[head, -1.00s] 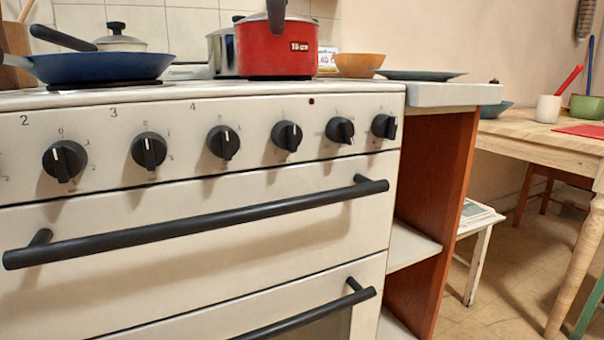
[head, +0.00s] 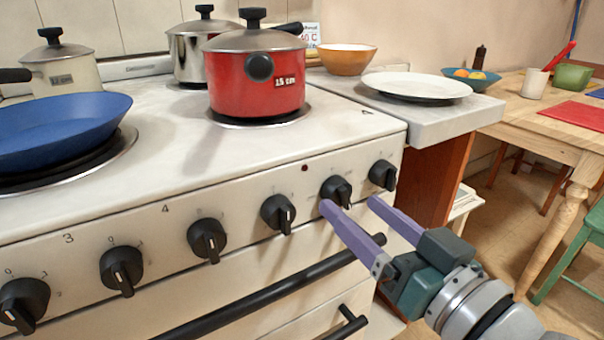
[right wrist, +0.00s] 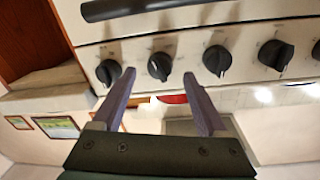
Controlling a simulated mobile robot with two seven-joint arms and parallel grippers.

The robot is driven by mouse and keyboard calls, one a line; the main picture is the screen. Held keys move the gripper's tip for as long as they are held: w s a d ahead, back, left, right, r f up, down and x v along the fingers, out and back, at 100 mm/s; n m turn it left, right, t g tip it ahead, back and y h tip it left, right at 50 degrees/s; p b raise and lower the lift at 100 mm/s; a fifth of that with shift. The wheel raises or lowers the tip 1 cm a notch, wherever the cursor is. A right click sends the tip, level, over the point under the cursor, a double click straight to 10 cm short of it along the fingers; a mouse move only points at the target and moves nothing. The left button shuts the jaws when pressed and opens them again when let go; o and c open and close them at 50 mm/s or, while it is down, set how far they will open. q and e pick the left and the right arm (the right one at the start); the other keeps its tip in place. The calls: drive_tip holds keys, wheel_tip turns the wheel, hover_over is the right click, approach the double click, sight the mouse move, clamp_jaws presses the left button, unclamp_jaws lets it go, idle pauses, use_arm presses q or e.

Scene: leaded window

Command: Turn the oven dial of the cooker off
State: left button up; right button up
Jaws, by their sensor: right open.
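The cooker's white front (head: 240,197) carries a row of several black dials. The second dial from the right (head: 336,190) has my right gripper (head: 349,203) in front of it; the gripper is open and empty, with its purple fingers pointing at the panel. In the right wrist view, which is upside down, this dial (right wrist: 159,66) shows between the fingertips (right wrist: 158,75). I cannot tell whether the fingers reach around it or touch it. The rightmost dial (head: 383,175) sits just beyond the other finger. The dial markings are too small to read surely. My left gripper is out of view.
A black oven handle bar (head: 265,290) runs below the dials, close under the right gripper. A red pot (head: 256,85) and a blue pan (head: 55,128) stand on the hob. A worktop with a white plate (head: 416,86) is at the right.

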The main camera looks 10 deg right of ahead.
sight(340, 194)
drive_tip(key=shift+x, duration=1.45)
clamp_jaws()
